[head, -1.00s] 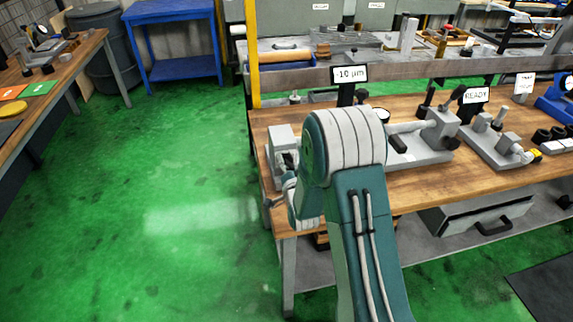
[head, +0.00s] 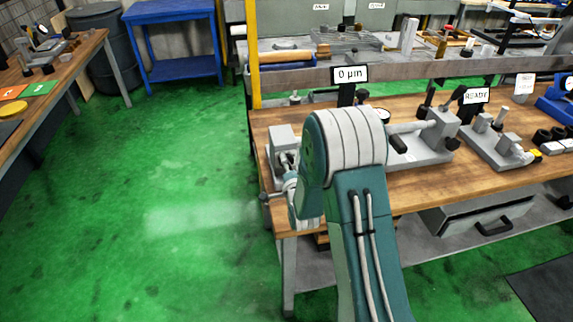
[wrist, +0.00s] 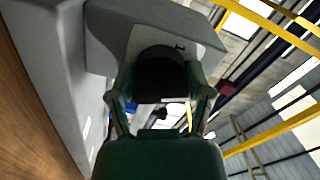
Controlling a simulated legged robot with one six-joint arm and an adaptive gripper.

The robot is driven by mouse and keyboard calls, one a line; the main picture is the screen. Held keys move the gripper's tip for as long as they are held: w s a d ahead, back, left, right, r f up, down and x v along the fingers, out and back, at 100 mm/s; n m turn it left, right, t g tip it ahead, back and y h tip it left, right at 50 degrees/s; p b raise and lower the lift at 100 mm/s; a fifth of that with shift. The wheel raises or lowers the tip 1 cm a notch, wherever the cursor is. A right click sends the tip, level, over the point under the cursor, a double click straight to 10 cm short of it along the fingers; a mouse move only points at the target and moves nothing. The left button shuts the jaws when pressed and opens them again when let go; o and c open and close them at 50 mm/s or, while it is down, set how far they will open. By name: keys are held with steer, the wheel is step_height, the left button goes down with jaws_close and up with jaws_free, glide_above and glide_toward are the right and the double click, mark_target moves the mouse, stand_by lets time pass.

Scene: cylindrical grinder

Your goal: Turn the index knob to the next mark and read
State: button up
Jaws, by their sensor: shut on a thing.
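The index knob (wrist: 160,75) is a dark round knob on a grey housing (wrist: 110,25) in the wrist view. A small dark mark shows on the grey face just above it. My gripper (wrist: 158,88) has one finger on each side of the knob and is shut on it. In the head view my arm hides the gripper and the knob. A sign on a black post, the readout (head: 350,74), shows "0 µm". Part of a grey machine (head: 284,140) shows left of my arm at the bench corner.
The wooden bench (head: 400,180) runs right from my arm. It bears a grey fixture (head: 425,145), a "READY" sign (head: 476,95) and other devices. A yellow post (head: 253,50) stands behind. Green floor (head: 180,190) is clear to the left.

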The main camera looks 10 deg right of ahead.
steer(key=shift+f, duration=0.1)
steer(key=o, duration=1.1)
steer(key=shift+d, duration=0.1)
steer(key=s, duration=1.2)
